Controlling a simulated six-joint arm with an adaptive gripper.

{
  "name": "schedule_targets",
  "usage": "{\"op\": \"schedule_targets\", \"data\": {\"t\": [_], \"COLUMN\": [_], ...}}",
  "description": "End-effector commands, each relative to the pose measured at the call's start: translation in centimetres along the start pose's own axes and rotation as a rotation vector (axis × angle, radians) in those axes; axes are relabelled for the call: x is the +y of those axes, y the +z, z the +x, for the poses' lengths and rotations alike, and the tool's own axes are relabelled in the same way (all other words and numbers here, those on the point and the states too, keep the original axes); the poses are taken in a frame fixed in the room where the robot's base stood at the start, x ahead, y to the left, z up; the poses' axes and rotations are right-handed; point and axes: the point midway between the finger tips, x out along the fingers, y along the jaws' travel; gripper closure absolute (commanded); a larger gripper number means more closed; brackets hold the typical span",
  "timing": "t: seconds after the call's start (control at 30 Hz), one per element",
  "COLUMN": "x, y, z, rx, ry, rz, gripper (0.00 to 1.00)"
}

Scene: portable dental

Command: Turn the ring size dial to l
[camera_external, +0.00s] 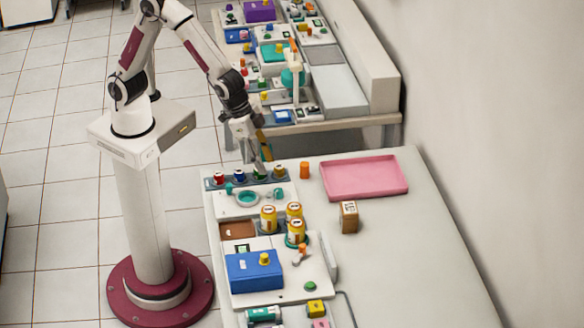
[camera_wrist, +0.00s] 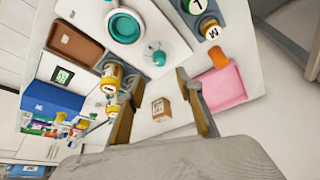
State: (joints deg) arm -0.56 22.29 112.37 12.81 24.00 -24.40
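A white panel (camera_external: 262,206) on the near table carries a teal ring (camera_external: 247,198) and a small teal knob (camera_external: 279,193), which may be the ring size dial. In the wrist view the teal ring (camera_wrist: 124,25) is at the top and the teal knob (camera_wrist: 157,55) lies just beyond the fingertips. I cannot read a size setting on the knob. My gripper (camera_external: 264,158) is above the table's far left end; in the wrist view its fingers (camera_wrist: 156,82) are apart with nothing held between them.
A rack (camera_external: 238,181) of coloured pots, some lettered, stands beyond the panel. An orange cylinder (camera_external: 305,170), pink tray (camera_external: 365,178) and wooden block (camera_external: 349,217) stand to the right. Yellow jars (camera_external: 268,219) and a blue box (camera_external: 255,273) are nearer.

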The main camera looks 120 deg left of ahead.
Motion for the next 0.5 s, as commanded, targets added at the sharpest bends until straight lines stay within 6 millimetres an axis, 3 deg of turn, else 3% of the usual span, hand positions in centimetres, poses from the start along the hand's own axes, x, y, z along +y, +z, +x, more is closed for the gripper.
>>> {"op": "schedule_targets", "data": {"t": [0.2, 0.5], "x": [0.0, 0.0], "y": [0.0, 0.0], "z": [-1.6, -2.0], "rx": [0.001, 0.000], "ry": [0.000, 0.000], "rz": [0.000, 0.001], "gripper": [0.64, 0.64]}}
